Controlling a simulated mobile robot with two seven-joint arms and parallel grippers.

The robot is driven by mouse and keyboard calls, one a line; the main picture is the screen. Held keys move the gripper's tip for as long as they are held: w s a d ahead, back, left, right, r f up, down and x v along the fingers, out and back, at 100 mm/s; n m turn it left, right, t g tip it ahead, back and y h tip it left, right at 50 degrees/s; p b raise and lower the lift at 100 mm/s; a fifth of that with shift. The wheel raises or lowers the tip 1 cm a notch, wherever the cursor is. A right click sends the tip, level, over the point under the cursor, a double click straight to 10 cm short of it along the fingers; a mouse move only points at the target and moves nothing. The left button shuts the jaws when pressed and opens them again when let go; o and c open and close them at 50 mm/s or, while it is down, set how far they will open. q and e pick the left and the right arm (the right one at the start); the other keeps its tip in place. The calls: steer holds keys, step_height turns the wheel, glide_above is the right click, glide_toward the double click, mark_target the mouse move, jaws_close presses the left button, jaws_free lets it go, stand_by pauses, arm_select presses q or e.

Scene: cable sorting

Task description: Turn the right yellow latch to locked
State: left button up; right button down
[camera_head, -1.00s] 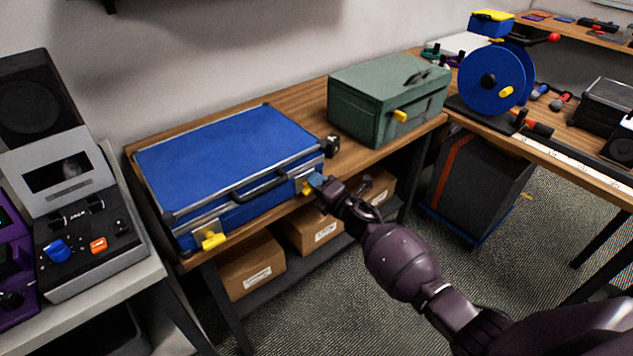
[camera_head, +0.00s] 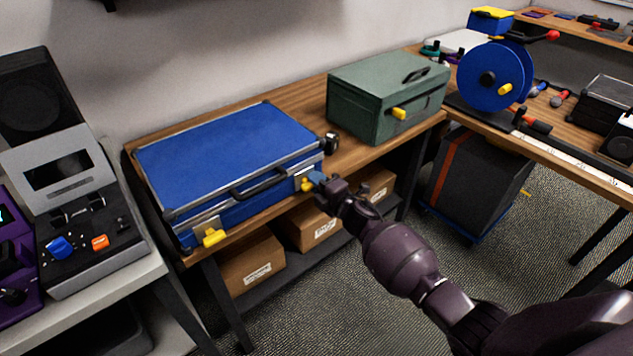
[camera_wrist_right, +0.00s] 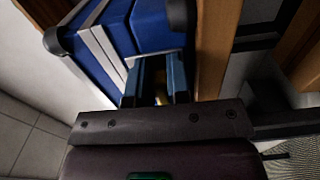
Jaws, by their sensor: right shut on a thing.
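A blue case (camera_head: 225,148) with silver edging lies closed on the wooden bench, its black handle (camera_head: 260,187) facing front. Its right yellow latch (camera_head: 307,186) sits on a silver plate at the front right corner, partly hidden by my right gripper (camera_head: 317,180). The left yellow latch (camera_head: 214,237) shows on the front left. My right gripper is shut on the right latch. In the right wrist view its fingers (camera_wrist_right: 157,85) point at the case (camera_wrist_right: 130,30), with a small bit of yellow (camera_wrist_right: 159,99) between them. My left gripper is not in view.
A green toolbox (camera_head: 385,100) with a yellow latch stands on the bench to the right. A small black object (camera_head: 331,143) sits beside the case. Cardboard boxes (camera_head: 250,268) are on the shelf below. A grey device (camera_head: 85,235) is at left.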

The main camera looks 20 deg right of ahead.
steer(key=c, duration=1.1)
jaws_free()
steer(key=shift+s, duration=0.15)
steer(key=p+v, duration=0.1)
steer(key=v, duration=0.9)
steer(key=shift+s+d, duration=0.15)
steer(key=shift+s, duration=0.15)
steer(key=s+f+m+g+h, duration=0.2)
steer(key=s+f+m, duration=0.1)
steer(key=s+m, duration=0.4)
steer(key=s+d+f+m+g+h, duration=0.1)
steer(key=s+f+m+g+h, duration=0.1)
steer(key=s+m, duration=0.5)
steer(key=s+d+f+m+g+h, duration=0.1)
steer(key=s+f+m, duration=0.3)
steer(key=s, duration=1.1)
steer(key=shift+s+m+g+h, duration=0.15)
steer(key=shift+m+g+h, duration=0.4)
steer(key=shift+m, duration=0.85)
